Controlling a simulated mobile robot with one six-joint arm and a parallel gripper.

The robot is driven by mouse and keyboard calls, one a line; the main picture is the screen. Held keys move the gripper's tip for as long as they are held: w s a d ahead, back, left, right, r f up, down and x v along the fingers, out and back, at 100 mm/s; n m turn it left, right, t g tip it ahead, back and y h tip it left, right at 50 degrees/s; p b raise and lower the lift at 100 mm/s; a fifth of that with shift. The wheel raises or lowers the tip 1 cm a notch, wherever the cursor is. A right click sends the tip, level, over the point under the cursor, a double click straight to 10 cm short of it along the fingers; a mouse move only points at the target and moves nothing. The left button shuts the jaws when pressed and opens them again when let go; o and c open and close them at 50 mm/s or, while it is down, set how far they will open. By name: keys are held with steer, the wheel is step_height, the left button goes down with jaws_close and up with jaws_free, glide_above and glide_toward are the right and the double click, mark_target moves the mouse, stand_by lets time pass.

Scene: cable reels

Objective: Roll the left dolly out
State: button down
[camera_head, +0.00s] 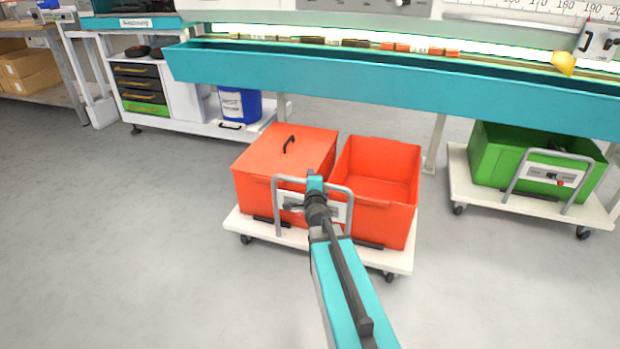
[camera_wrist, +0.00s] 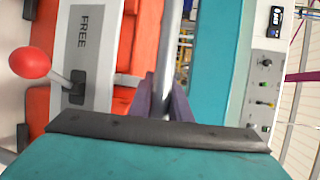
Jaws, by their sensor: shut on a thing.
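The left dolly (camera_head: 403,260) is a white platform on casters below the long teal bench. It carries two red-orange bins, a lidded one (camera_head: 268,160) at left and an open one (camera_head: 388,222) at right. Its grey tube handle (camera_head: 276,205) stands at the near side. My gripper (camera_head: 316,184) is at the middle of the handle's top bar. In the wrist view, my gripper's fingers (camera_wrist: 164,97) are shut around the grey bar (camera_wrist: 171,45). A lever with a red knob (camera_wrist: 30,62) sits beside a plate (camera_wrist: 84,35) reading FREE.
A second dolly (camera_head: 462,190) with a green bin (camera_head: 492,158) stands at the right. The teal bench (camera_head: 400,85) overhangs behind, with a leg (camera_head: 436,145) between the dollies. A blue drum (camera_head: 240,105) stands at the left. The near grey floor is clear.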

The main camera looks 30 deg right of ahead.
steer(key=shift+s+a+f, duration=0.1)
steer(key=shift+s+a, duration=0.1)
steer(key=c, duration=1.6)
jaws_free()
steer(key=shift+c, duration=0.2)
